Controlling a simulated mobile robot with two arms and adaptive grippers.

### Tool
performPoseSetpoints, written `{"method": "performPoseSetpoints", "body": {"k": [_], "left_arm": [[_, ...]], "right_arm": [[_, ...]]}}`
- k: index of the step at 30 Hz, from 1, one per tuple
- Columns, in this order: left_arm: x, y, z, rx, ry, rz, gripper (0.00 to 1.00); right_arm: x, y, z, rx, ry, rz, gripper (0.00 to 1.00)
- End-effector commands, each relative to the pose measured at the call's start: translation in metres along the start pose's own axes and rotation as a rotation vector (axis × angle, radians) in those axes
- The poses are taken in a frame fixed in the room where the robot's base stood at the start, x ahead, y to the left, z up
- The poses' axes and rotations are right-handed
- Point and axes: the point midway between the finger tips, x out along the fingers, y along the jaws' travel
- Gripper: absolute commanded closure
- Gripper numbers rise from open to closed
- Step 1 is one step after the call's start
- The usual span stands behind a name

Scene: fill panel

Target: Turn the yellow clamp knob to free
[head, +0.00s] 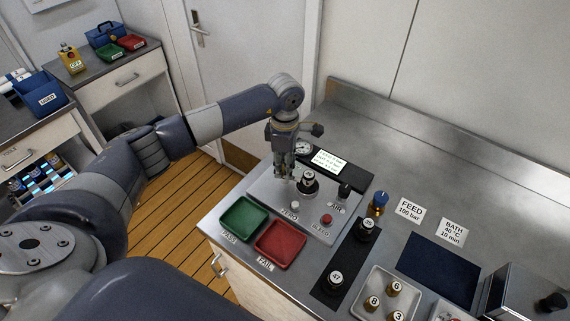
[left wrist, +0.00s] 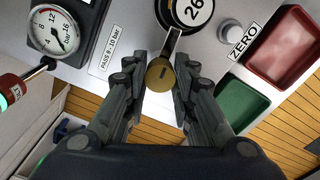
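The yellow clamp knob (left wrist: 160,75) is a small brass-yellow disc with a dark mark, at the end of a short bar running to a black round holder labelled 26 (left wrist: 193,12). In the left wrist view it lies between the two fingers of my left gripper (left wrist: 160,82). The fingers are spread, one on each side, with narrow gaps seeming to show beside the knob. In the head view my left gripper (head: 283,172) points down over the panel (head: 262,190), beside the holder with the 26 cap (head: 309,182), and hides the knob. My right gripper is not in view.
Close by are the pressure gauge (left wrist: 54,32), a red-handled lever (left wrist: 18,88), the ZERO button (head: 295,204) and the red BLEED button (head: 326,220). A green tray (head: 243,219) and a red tray (head: 281,244) lie in front. The back of the steel counter (head: 390,150) is clear.

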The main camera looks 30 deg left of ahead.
Motion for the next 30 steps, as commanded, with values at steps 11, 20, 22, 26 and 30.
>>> {"method": "performPoseSetpoints", "body": {"k": [11, 20, 22, 26, 30], "left_arm": [[0.000, 0.000, 0.000, -0.021, -0.001, 0.001, 0.99], [0.002, 0.001, 0.000, -0.176, -0.001, 0.003, 0.99], [0.002, 0.001, 0.000, -0.235, -0.002, 0.003, 0.99], [0.002, 0.001, 0.000, -0.355, -0.002, 0.003, 0.99], [0.002, 0.001, 0.000, -0.488, -0.003, 0.003, 0.99]], "right_arm": [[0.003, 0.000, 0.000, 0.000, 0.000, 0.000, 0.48], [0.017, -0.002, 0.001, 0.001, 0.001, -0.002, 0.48], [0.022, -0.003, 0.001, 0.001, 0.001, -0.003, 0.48], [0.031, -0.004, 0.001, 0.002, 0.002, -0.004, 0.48], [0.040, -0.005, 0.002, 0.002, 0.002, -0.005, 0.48]]}}
